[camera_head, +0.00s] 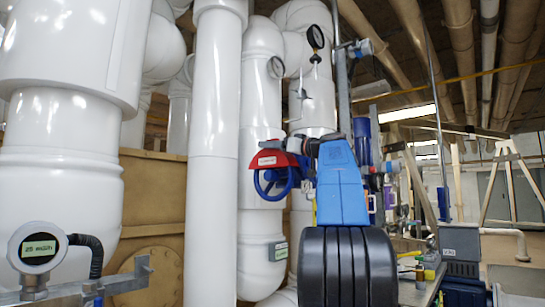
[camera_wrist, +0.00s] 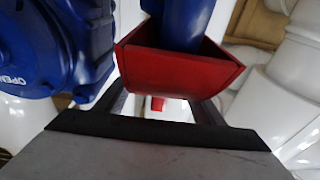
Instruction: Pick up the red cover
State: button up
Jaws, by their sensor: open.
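The red cover (camera_head: 272,160) sits by the blue valve handwheel (camera_head: 272,184) in front of the white pipes in the head view. It has a small white label. In the wrist view the red cover (camera_wrist: 178,70) is close ahead, a blue part rising behind it. My gripper (camera_wrist: 165,104) is open, its two dark fingers reaching toward the cover's lower edge. The fingertips are partly hidden by the cover, and I cannot tell whether they touch it. In the head view my arm's end is just right of the cover, and the fingers are not clear.
A blue valve body (camera_wrist: 65,45) marked OPEN is close on the left in the wrist view. Large white pipes (camera_head: 213,130) stand left of the cover. A round flow gauge (camera_head: 38,248) is at lower left. A wooden frame (camera_head: 510,185) stands far right.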

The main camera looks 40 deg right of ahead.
jog(key=shift+w, duration=0.25)
jog(key=c, duration=1.1)
jog(key=shift+o, duration=0.2)
jog(key=shift+r, duration=0.1)
notch_tip(320, 180, up, 9)
jog(key=shift+r, duration=0.45)
jog(key=shift+a, duration=0.1)
